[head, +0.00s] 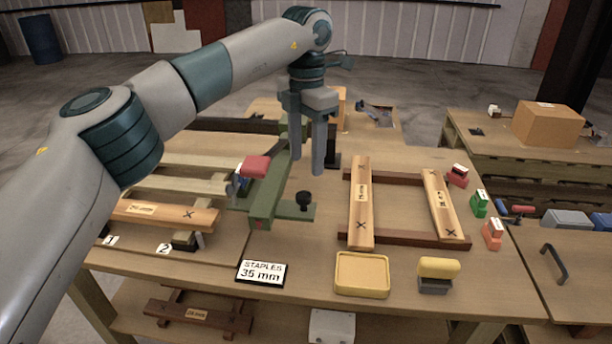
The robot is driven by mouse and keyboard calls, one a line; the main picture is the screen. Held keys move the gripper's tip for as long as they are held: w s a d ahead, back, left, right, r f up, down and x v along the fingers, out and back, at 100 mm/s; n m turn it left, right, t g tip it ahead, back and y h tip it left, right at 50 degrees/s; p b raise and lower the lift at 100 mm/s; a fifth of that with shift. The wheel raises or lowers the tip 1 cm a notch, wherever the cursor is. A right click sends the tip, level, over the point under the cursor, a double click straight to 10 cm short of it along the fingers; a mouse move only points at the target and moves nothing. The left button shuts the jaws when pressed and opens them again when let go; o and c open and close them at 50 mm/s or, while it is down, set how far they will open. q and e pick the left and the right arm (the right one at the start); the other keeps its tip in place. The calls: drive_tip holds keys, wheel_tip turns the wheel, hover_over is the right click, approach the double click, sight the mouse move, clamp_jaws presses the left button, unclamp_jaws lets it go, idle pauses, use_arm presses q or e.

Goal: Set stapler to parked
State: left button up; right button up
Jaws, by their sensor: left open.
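My left gripper (305,167) hangs above the middle of the workbench, its two fingers pointing down and apart, with nothing seen between them. A green metal fixture (267,200) stands just left of and below the fingers, with a black knob (304,199) on its foot. A red-topped device (254,168) with blue and white parts sits against the fixture's left side; it may be the stapler, but I cannot tell for sure. A sign reading "STAPLES 35 mm" (261,272) lies at the bench front. My right gripper is out of view.
A wooden frame (361,205) lies right of the gripper. Slats (165,213) lie left.

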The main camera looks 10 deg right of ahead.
use_arm(q)
wheel_tip(320, 180, up, 8)
drive_tip(key=shift+r, duration=0.25)
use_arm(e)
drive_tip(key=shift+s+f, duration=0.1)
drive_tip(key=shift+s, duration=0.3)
use_arm(q)
drive_tip(key=shift+d, duration=0.1)
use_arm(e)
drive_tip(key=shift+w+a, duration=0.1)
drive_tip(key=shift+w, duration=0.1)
use_arm(q)
drive_tip(key=shift+s+f, duration=0.1)
